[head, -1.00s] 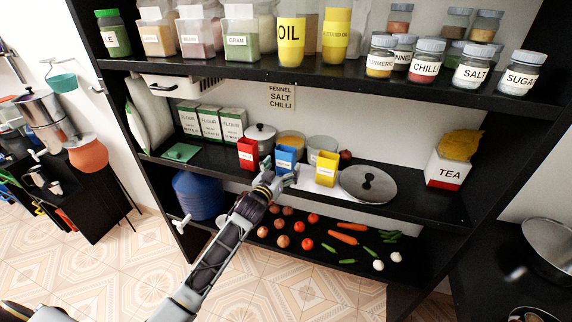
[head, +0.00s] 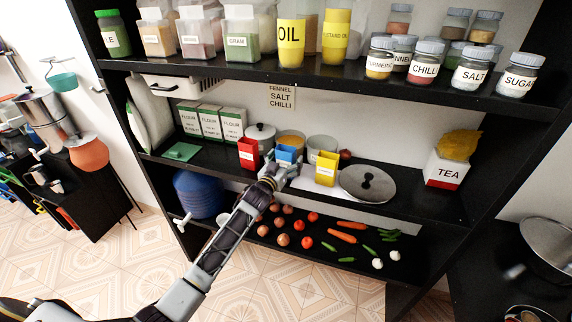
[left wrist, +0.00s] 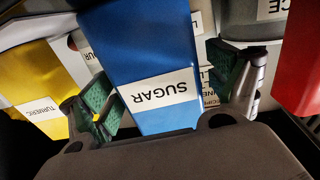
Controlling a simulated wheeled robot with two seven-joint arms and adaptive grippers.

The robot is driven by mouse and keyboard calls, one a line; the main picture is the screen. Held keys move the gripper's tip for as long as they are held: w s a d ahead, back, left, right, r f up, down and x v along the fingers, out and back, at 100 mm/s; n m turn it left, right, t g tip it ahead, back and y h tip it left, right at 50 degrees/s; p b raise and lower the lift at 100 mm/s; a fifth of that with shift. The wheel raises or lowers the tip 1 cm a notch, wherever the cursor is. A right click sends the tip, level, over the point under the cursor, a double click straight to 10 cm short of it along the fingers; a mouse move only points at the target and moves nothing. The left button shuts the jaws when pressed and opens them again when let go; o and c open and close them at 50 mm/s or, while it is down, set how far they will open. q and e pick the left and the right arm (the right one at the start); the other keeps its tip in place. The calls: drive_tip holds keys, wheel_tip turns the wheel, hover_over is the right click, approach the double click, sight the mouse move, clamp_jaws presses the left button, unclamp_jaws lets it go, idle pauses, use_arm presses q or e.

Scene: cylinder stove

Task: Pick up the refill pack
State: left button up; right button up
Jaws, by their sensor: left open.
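A blue refill pack labelled SUGAR (left wrist: 145,55) stands on the middle shelf; the blue pack also shows in the head view (head: 286,153). A red pack (head: 248,153) stands to its left and a yellow pack (head: 326,168) to its right. My left gripper (head: 282,172) is at the front of the blue pack. In the left wrist view its green-padded fingers (left wrist: 168,88) are open, one on each side of the blue pack. The pack's lower front is hidden by the gripper in the head view. My right gripper is not in view.
A pot (head: 261,134) and bowls (head: 322,146) stand behind the packs. A round metal lid (head: 366,184) lies to the right on the middle shelf (head: 410,204). The upper shelf (head: 230,70) with jars overhangs. Vegetables (head: 343,238) lie on the shelf below.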

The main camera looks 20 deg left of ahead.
use_arm(q)
drive_tip(key=c, duration=1.1)
drive_tip(key=shift+r, duration=0.2)
drive_tip(key=shift+c, duration=0.2)
wheel_tip(320, 180, up, 10)
drive_tip(key=shift+f+b, duration=0.15)
drive_tip(key=shift+b, duration=0.3)
drive_tip(key=o, duration=0.4)
drive_tip(key=c, duration=0.5)
